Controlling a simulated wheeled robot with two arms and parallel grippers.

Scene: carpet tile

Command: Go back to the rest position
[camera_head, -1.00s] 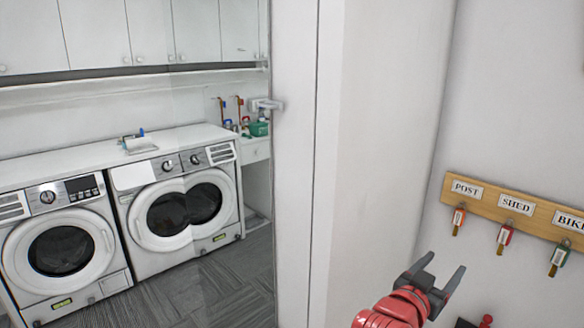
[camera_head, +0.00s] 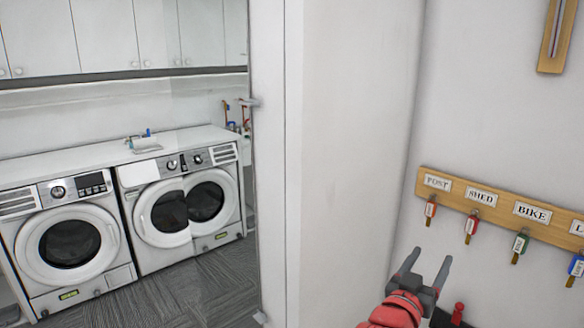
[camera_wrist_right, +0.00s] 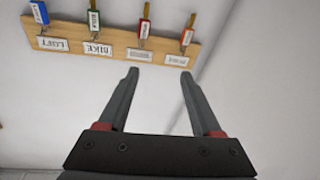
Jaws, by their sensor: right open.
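My right gripper (camera_head: 425,272) is open and empty in the head view, at the lower right in front of the white wall. Its two dark fingers point up, below and left of the wooden key rack (camera_head: 466,192). In the right wrist view the gripper's fingers (camera_wrist_right: 159,80) are spread with nothing between them, and the rack (camera_wrist_right: 122,43) lies beyond the tips, clear of them. My left gripper is in neither view.
Labelled keys, such as the red SHED key (camera_head: 471,225), hang from the rack. A wooden strip (camera_head: 556,36) is higher on the wall. A white door edge (camera_head: 268,170) stands at the middle. Washing machines (camera_head: 68,243) under a white counter (camera_head: 100,162) are at left, with grey floor before them.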

